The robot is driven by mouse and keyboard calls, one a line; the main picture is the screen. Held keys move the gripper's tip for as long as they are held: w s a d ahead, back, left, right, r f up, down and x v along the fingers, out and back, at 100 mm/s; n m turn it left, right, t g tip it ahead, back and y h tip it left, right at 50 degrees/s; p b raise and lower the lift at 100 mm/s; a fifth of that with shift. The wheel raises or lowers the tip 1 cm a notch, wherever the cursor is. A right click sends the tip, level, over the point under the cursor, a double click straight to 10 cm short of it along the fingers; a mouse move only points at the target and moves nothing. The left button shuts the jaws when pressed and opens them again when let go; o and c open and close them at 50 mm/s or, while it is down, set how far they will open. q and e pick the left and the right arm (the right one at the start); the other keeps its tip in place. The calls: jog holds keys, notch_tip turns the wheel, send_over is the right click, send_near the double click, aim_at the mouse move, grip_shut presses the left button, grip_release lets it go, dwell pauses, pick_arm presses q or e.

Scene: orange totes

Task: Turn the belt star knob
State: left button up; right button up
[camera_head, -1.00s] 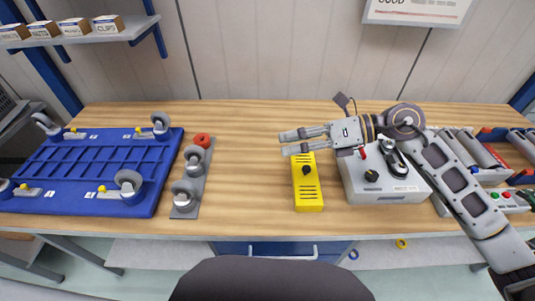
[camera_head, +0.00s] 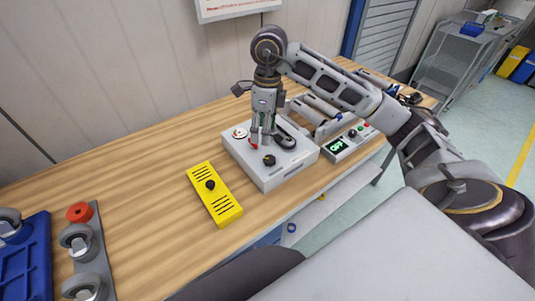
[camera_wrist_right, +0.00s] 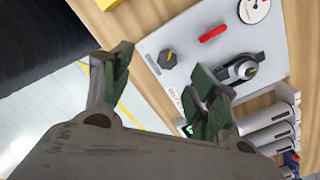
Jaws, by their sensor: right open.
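A pale control box (camera_head: 287,178) stands on the wooden bench. Its top carries a small black knob (camera_head: 269,160), a red handle (camera_head: 253,147), a round dial (camera_head: 240,133) and a black lever (camera_head: 286,141). My right gripper (camera_head: 262,141) points down over this box, open and empty. In the right wrist view the black knob (camera_wrist_right: 168,60) shows an orange mark and lies between the open fingertips (camera_wrist_right: 160,73), apart from them. The red handle (camera_wrist_right: 214,33) and lever (camera_wrist_right: 242,70) are beyond the right finger. I cannot tell which control is the belt star knob. My left gripper is out of view.
A yellow box (camera_head: 215,195) with a black knob lies left of the control box. A unit with a green display reading OFF (camera_head: 337,147) and grey rollers (camera_head: 316,108) are at right. Casters and a blue frame (camera_head: 25,260) are at far left.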

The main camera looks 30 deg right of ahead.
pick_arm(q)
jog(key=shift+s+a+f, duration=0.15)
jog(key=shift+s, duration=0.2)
pick_arm(e)
jog(key=shift+d+r+h, duration=0.2)
jog(key=shift+d+h, duration=0.05)
jog(key=shift+d, duration=0.35)
jog(key=shift+d+r+h, duration=0.2)
jog(key=shift+d+h, duration=0.05)
jog(key=shift+d, duration=0.3)
jog(key=shift+w+f, duration=0.1)
send_near(269, 159)
notch_tip(269, 159, down, 7)
jog(key=shift+d+r+p, duration=0.1)
jog(key=shift+d+p, duration=0.05)
jog(key=shift+p, duration=0.3)
jog(key=shift+f, duration=0.95)
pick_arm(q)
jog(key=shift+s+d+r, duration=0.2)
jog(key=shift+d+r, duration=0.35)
